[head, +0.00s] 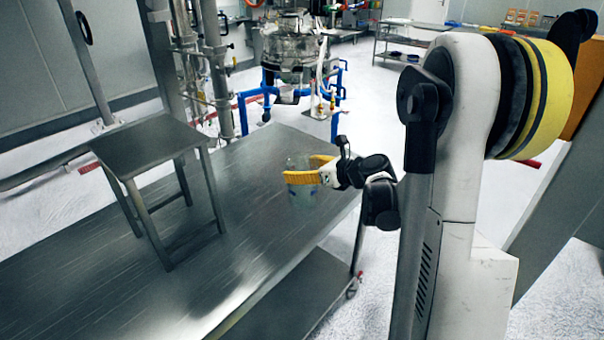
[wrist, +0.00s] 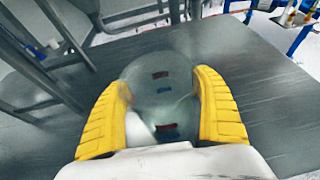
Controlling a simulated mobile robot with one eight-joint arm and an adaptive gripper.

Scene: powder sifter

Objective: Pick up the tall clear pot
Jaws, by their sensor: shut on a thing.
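The tall clear pot (wrist: 160,88) is see-through, with small red and blue marks showing in the wrist view. In the head view the pot (head: 301,190) is near the right edge of the steel table (head: 215,240). My gripper (head: 304,173) has yellow fingers on both sides of the pot and is shut on it. In the wrist view my gripper (wrist: 162,110) has one finger at the left of the pot and one at the right. I cannot tell whether the pot's base touches the table.
A small steel stand (head: 150,142) with legs is on the table at the left. Steel pipes (head: 215,70) and a vessel on a blue frame (head: 290,50) stand behind the table. The table's middle and front are clear.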

